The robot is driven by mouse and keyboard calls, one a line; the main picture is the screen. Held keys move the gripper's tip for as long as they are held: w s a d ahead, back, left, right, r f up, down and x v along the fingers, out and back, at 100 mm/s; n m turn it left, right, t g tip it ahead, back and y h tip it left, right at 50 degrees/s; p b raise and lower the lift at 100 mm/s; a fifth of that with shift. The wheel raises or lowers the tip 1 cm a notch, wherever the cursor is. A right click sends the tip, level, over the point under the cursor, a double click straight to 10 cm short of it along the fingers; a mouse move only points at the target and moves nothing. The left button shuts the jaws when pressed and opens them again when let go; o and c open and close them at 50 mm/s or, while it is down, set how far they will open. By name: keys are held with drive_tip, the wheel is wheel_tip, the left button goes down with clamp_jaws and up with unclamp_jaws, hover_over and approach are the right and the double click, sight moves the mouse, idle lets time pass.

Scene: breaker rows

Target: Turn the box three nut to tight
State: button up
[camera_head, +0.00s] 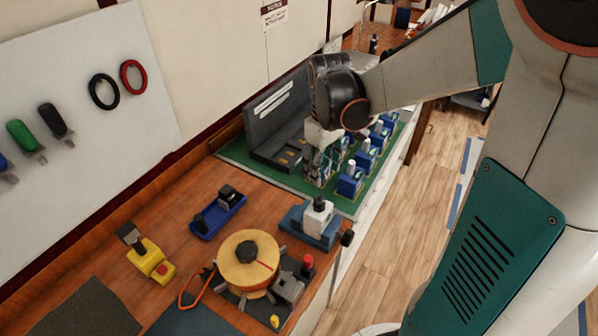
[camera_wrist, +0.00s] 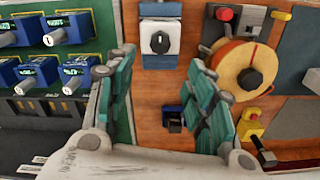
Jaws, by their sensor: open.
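Several blue boxes with white stubs (camera_head: 350,184) stand in rows on a green board (camera_head: 232,152); a few show at the left of the wrist view (camera_wrist: 68,28), with small labels. I cannot tell which is box three, and no nut can be made out clearly. My gripper (camera_head: 320,172) hangs over the board beside the nearest boxes and hides some of them.
A grey panel (camera_head: 272,118) stands behind the boxes. On the wooden bench, a white block with a dark knob (camera_head: 317,215), a yellow drum (camera_head: 248,258), a blue block (camera_head: 217,215) and a yellow block (camera_head: 150,260) stand nearer. Bare wood lies between them.

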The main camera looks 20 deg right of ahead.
sight(320, 199)
wheel_tip(320, 199, down, 12)
drive_tip(key=shift+r+b, duration=0.1)
drive_tip(key=shift+b, duration=0.95)
drive_tip(key=shift+c, duration=0.5)
drive_tip(key=c, duration=1)
